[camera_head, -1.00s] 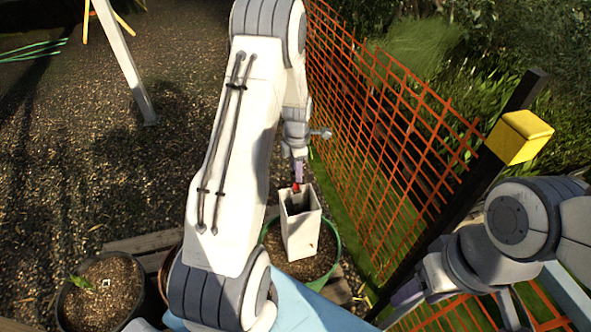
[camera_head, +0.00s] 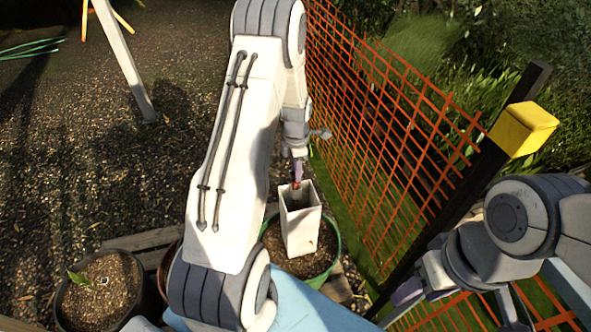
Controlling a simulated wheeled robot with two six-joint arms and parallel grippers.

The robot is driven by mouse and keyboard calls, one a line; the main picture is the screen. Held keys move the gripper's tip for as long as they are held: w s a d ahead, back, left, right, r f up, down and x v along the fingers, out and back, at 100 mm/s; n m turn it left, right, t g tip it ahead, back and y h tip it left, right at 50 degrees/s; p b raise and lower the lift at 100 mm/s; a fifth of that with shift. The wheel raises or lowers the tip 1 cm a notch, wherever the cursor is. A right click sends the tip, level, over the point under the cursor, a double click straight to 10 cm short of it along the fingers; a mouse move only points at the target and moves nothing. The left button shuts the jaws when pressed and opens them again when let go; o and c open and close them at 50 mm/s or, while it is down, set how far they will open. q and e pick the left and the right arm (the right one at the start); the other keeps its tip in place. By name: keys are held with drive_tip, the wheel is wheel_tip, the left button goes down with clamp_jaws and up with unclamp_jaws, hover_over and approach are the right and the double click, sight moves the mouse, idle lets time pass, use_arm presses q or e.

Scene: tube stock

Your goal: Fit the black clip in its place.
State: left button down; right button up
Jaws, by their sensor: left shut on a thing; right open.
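I cannot make out the black clip in this view. My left gripper (camera_head: 297,178) points down just above the open top of a tall white square box (camera_head: 300,236). The inside of the box is mostly in shadow. My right gripper (camera_head: 452,318) is open, low at the right, with nothing seen between its fingers.
The box stands in a round green-rimmed pot (camera_head: 336,262) of soil. An orange mesh fence (camera_head: 390,140) rises close to the right of it, with a dark post (camera_head: 470,185) and yellow block (camera_head: 523,129). A potted seedling (camera_head: 82,279) stands at lower left.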

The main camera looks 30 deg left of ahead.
use_arm(q)
drive_tip(key=shift+f+b, duration=0.95)
drive_tip(key=shift+f, duration=0.55)
drive_tip(key=shift+f, duration=0.15)
drive_tip(key=shift+f+b, duration=0.3)
drive_tip(key=shift+f, duration=0.15)
drive_tip(key=shift+c, duration=2)
unclamp_jaws()
drive_tip(key=shift+r, duration=0.15)
